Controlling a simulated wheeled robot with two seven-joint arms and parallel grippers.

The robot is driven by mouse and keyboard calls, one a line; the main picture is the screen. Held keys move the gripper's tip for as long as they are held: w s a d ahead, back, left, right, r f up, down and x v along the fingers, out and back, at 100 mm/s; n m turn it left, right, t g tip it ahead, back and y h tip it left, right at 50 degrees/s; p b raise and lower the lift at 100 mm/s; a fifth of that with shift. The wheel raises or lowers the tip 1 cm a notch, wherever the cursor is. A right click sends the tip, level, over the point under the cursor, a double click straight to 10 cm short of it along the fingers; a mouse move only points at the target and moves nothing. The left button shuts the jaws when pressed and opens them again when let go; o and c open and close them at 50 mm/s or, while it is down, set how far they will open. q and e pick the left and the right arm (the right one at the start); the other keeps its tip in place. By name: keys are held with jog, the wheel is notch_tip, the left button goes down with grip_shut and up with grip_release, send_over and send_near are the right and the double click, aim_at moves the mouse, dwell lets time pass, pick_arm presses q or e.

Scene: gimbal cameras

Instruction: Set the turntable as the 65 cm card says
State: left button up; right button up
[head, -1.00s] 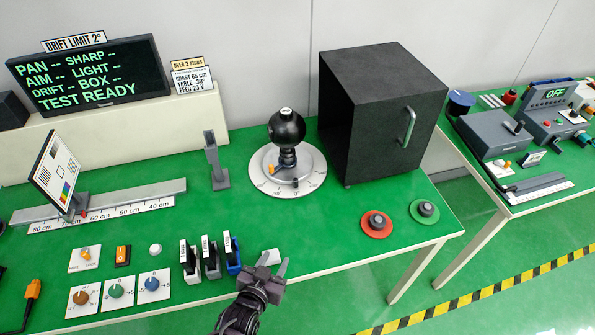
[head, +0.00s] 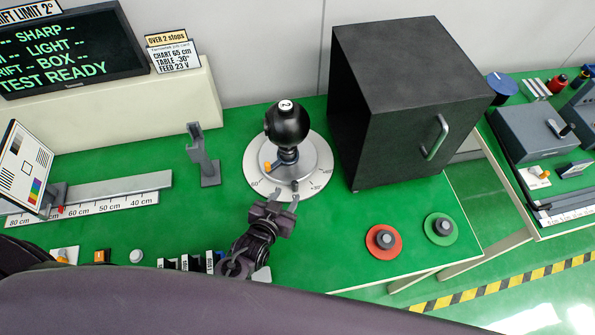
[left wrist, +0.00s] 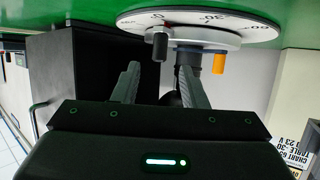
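The turntable (head: 257,188) is a pale round plate with degree marks, carrying a black ball-shaped device (head: 287,124). A dark upright peg (left wrist: 160,44) stands at its rim near the 0 mark in the left wrist view; an orange tab (head: 267,166) is on its left side. The card (head: 175,58) reads chart 65 cm, table -30°, feed 23 V. My left gripper (head: 284,195) is at the turntable's front edge. In the left wrist view its fingers (left wrist: 158,78) are apart, with the peg seen between them; whether they touch it is unclear. My right gripper is out of view.
A black box (head: 385,105) with a handle stands right of the turntable. A grey post (head: 205,160) stands left. Red (head: 372,250) and green (head: 430,236) discs lie at front right. A chart board (head: 18,165) stands by the ruler (head: 105,207). A dark shape covers the bottom.

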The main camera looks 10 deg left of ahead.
aim_at(293, 186)
pick_arm(q)
jog(key=shift+w+d+f, duration=0.1)
jog(key=shift+w, duration=0.4)
jog(key=p+x, duration=0.1)
jog(key=x, duration=0.4)
jog(key=shift+w+f, duration=0.15)
jog(key=shift+w, duration=0.1)
jog(key=shift+w+d+f, duration=0.1)
jog(key=shift+w+f, duration=0.05)
jog(key=shift+w, duration=0.1)
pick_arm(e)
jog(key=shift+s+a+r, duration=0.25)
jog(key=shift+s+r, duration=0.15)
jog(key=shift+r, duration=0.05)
pick_arm(q)
jog(key=shift+c, duration=0.3)
grip_shut()
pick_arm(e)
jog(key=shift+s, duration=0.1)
